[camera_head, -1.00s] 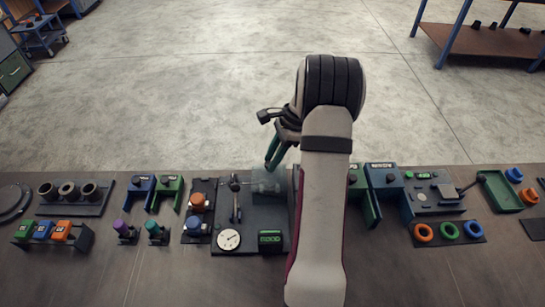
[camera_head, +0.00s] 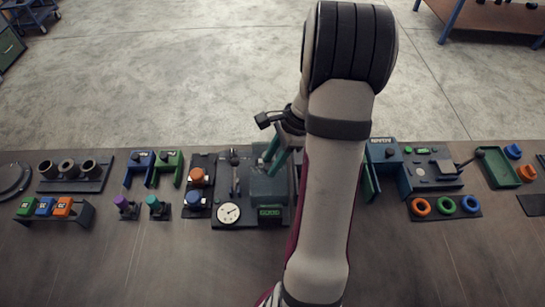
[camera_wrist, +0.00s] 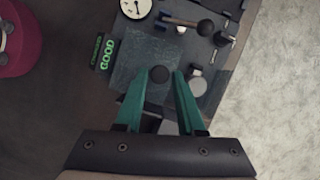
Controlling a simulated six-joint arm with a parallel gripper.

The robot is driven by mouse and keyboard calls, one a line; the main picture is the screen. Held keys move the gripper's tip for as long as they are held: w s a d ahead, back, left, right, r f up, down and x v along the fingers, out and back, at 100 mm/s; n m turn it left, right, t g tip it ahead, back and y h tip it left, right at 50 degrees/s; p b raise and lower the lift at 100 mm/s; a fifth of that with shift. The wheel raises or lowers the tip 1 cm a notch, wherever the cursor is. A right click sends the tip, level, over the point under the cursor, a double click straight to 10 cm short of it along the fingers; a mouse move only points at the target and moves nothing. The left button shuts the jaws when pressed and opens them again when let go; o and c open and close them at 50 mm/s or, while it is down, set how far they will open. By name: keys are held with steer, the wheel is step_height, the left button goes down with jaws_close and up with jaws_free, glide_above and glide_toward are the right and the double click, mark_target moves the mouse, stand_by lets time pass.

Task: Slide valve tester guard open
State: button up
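The valve tester (camera_head: 222,165) is a dark plate with a gauge (camera_head: 229,213) and a green GOOD display (camera_head: 270,212). Its guard (camera_head: 268,190) is a grey see-through box close behind the display. In the wrist view, the guard (camera_wrist: 135,62) lies beside the lit display (camera_wrist: 107,52), and a pale round part (camera_wrist: 197,86) shows uncovered on its right. In the head view, my gripper (camera_head: 271,158) is over the guard's far side, partly hidden by my arm.
A lever with a dark ball (camera_wrist: 205,27) stands beside the guard. Orange and blue knobs (camera_head: 197,176) are left of the tester. A blue station (camera_head: 384,152) is to the right, beyond my arm. The floor (camera_head: 150,90) behind the bench is open.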

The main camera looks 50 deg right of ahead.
steer(key=shift+o, duration=1.4)
steer(key=v, duration=1.5)
steer(key=shift+d+r, duration=0.15)
steer(key=shift+r, duration=0.2)
steer(key=shift+s, duration=0.1)
steer(key=s+a, duration=1)
steer(key=a, duration=0.2)
steer(key=shift+s, duration=0.2)
steer(key=shift+a, duration=0.1)
